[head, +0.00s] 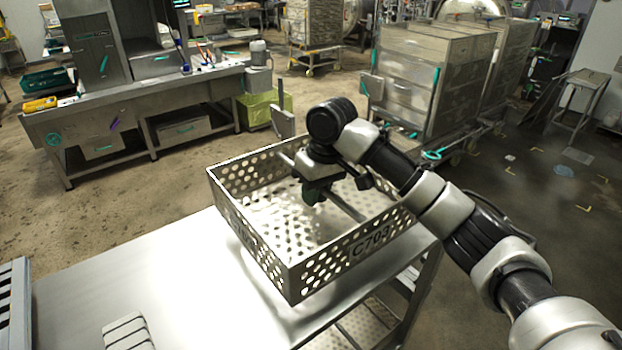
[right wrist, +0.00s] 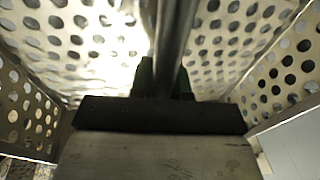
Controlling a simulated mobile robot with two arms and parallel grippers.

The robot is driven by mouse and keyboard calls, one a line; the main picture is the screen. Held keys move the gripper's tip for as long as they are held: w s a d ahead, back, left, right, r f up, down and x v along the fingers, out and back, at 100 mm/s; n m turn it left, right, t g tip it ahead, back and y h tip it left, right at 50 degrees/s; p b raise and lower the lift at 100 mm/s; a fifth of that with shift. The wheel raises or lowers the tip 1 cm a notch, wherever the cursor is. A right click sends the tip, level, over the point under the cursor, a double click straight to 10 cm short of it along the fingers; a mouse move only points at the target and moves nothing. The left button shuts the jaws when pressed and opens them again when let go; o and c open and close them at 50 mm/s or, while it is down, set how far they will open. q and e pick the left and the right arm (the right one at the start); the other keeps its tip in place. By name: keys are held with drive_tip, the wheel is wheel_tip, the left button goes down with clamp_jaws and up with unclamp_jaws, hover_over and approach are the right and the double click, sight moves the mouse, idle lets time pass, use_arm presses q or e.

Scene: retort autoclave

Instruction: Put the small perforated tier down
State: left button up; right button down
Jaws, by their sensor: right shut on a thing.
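The small perforated tier (head: 325,270) is an open metal basket with round holes in its walls and floor and "C703" on its near wall. A bar (head: 345,207) runs across its middle. My right gripper (head: 316,190) reaches down inside the tier and is shut on this bar. In the right wrist view the bar (right wrist: 175,45) runs between the dark fingers, with perforated metal around it. The tier is over the right end of a steel table (head: 165,275). I cannot tell whether its underside touches the tabletop. My left gripper is out of view.
A pale ribbed object (head: 128,332) lies at the table's near edge, and a slatted grey thing (head: 14,300) stands at the far left. Behind are a steel workbench (head: 130,105) and a wheeled metal cabinet (head: 415,75).

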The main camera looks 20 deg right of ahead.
sight(314, 213)
drive_tip(key=shift+f, duration=1.9)
drive_tip(key=c, duration=1.5)
unclamp_jaws()
drive_tip(key=shift+s+f, duration=0.1)
drive_tip(key=shift+f, duration=0.1)
drive_tip(key=o, duration=0.4)
drive_tip(key=shift+s, duration=0.1)
drive_tip(key=shift+r, duration=0.1)
drive_tip(key=shift+r, duration=0.2)
wheel_tip(314, 213, up, 12)
drive_tip(key=d+b, duration=0.2)
drive_tip(key=b, duration=0.2)
drive_tip(key=shift+s+f, duration=0.25)
